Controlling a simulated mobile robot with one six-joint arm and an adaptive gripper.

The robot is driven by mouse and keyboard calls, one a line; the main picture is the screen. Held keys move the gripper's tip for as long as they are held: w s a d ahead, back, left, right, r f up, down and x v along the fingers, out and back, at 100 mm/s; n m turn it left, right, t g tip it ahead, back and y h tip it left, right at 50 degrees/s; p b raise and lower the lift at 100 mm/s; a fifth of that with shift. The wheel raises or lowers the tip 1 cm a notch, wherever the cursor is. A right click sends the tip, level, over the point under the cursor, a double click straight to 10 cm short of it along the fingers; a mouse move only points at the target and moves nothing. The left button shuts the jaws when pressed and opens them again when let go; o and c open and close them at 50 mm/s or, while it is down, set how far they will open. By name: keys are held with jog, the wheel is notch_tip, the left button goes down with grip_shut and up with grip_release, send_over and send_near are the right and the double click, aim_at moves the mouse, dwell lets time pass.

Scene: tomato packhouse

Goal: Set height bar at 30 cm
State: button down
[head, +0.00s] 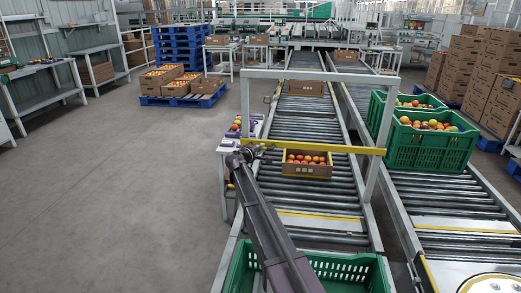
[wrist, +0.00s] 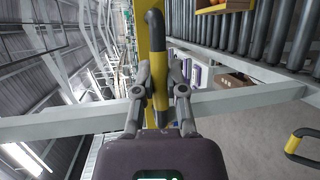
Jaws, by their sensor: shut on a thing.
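The yellow height bar (head: 320,149) spans the conveyor between the two posts of a pale grey frame (head: 243,95), above a cardboard box of tomatoes. My gripper (head: 248,154) is at the bar's left end, by the left post. In the wrist view, my gripper (wrist: 160,92) is shut on a yellow and black handle (wrist: 157,50), with one finger on each side of it. The yellow bar (wrist: 142,45) runs behind the handle, partly hidden by it and the fingers. No readable height scale shows in either view.
A box of tomatoes (head: 306,171) sits on the rollers under the bar. Green crates (head: 428,149) stand on the right conveyor, and another green crate (head: 345,268) is in front. A second yellow and black handle (wrist: 304,143) shows at the right. The left floor is clear.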

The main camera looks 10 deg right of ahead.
jog(key=c, duration=0.7)
grip_release()
jog(key=shift+r, duration=0.1)
notch_tip(320, 180, up, 20)
jog(key=p, duration=2)
jog(key=p+v, duration=0.3)
jog(key=v, duration=1.1)
jog(key=shift+s+d+f+m+g+y+b, duration=0.2)
jog(key=shift+s+d+f+m+g+y, duration=0.45)
jog(key=shift+s+d+f+m+g, duration=1.8)
jog(key=shift+s+d+f+m+g+y+b, duration=0.2)
jog(key=shift+s+d+f+y, duration=0.9)
jog(key=shift+s, duration=2.85)
jog(key=shift+s+d+f+m+g+y+b, duration=0.25)
jog(key=shift+s+d+f+m+g, duration=1.4)
jog(key=shift+s+f, duration=1.35)
jog(key=shift+s+d+r+n, duration=0.2)
jog(key=shift+d+n, duration=0.1)
jog(key=shift+n, duration=0.2)
